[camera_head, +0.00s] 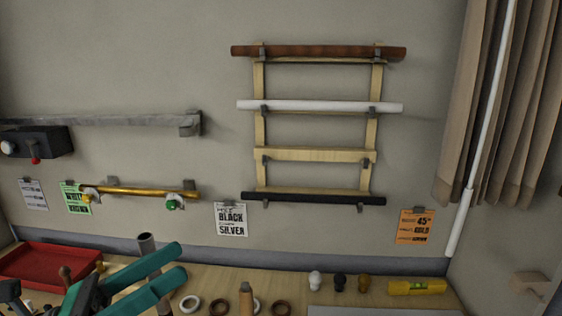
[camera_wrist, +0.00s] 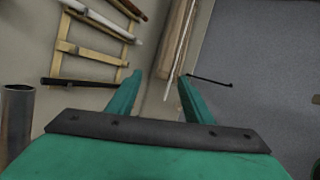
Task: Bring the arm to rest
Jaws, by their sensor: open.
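My gripper (camera_head: 168,266) is at the lower left of the head view, above the wooden table (camera_head: 215,281). Its two teal fingers stand apart with nothing between them. In the wrist view the same open fingers (camera_wrist: 158,82) point toward the wall corner and curtain (camera_wrist: 179,48). My gripper touches nothing that I can make out. Part of my arm is cut off by the lower edge of the head view.
A red tray (camera_head: 48,264) and an upright grey tube (camera_head: 146,243) stand near my gripper. Several rings, small finials and a yellow level (camera_head: 416,287) lie to the right. A wall rack (camera_head: 315,155) holds rods; a brass rod (camera_head: 135,191) hangs left.

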